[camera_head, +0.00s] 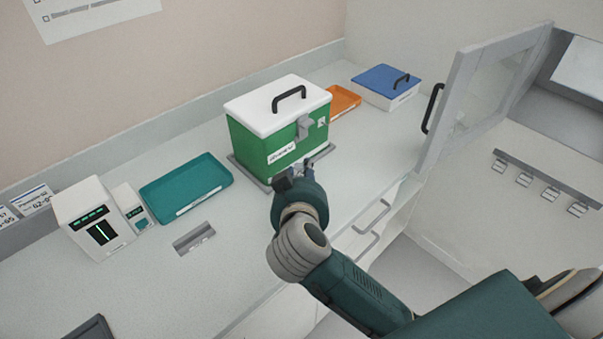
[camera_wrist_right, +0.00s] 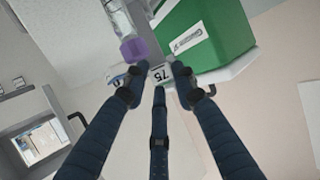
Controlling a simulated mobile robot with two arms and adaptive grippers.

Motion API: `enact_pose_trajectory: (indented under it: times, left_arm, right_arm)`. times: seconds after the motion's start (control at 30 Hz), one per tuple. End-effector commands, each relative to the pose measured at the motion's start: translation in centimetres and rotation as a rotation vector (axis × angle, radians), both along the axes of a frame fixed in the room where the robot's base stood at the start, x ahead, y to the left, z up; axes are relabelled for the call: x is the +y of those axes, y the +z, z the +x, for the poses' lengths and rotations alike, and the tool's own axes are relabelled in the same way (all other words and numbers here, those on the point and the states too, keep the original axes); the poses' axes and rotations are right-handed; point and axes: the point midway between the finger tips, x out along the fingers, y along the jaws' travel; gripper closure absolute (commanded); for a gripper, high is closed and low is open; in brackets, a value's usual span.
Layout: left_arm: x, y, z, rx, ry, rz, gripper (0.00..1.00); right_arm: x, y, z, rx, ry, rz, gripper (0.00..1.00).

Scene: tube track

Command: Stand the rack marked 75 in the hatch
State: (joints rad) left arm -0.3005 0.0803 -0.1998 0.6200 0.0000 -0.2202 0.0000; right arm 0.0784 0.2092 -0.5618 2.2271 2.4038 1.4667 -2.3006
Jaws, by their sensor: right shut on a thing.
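My right gripper (camera_head: 298,172) is in front of the green box with a white lid (camera_head: 265,140). In the right wrist view, my right gripper (camera_wrist_right: 158,80) is shut on the rack marked 75 (camera_wrist_right: 161,73), whose label appears upside down between the fingertips. A tube with a purple cap (camera_wrist_right: 133,50) shows beside the label. In the head view the rack is mostly hidden by the gripper. What seems to be the hatch has its framed glass door (camera_head: 482,95) standing open at the right. My left gripper is out of view.
A teal tray (camera_head: 187,187), a small grey holder (camera_head: 194,238) and a white device with a display (camera_head: 93,217) are on the counter at left. An orange tray (camera_head: 343,101) and a blue-lidded box (camera_head: 386,87) stand behind the green box. Counter right of it is clear.

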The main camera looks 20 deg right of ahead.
Motion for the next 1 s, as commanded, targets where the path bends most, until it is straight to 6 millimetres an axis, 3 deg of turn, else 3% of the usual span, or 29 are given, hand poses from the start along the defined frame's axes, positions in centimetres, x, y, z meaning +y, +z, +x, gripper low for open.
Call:
enact_pose_trajectory:
  times: [0.13,0.17,0.23,0.6,0.77,1.0]
  left_arm:
    - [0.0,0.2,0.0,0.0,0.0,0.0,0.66]
    - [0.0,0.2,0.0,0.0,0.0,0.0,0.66]
    - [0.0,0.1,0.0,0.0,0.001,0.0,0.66]
    - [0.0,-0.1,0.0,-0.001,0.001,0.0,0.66]
    - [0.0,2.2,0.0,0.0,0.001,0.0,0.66]
    - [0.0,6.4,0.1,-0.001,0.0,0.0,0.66]
  right_arm:
    - [0.0,-0.2,0.0,-0.001,-0.001,-0.001,1.0]
    - [0.0,-0.2,0.0,0.0,-0.001,0.0,0.7]
    - [0.0,-0.2,0.0,0.0,-0.001,0.0,0.56]
    - [0.0,0.0,0.0,-0.002,0.0,0.002,0.54]
    - [0.8,1.3,-1.6,0.004,0.002,-0.001,0.54]
    - [2.6,3.4,-5.7,0.006,0.002,0.0,0.54]
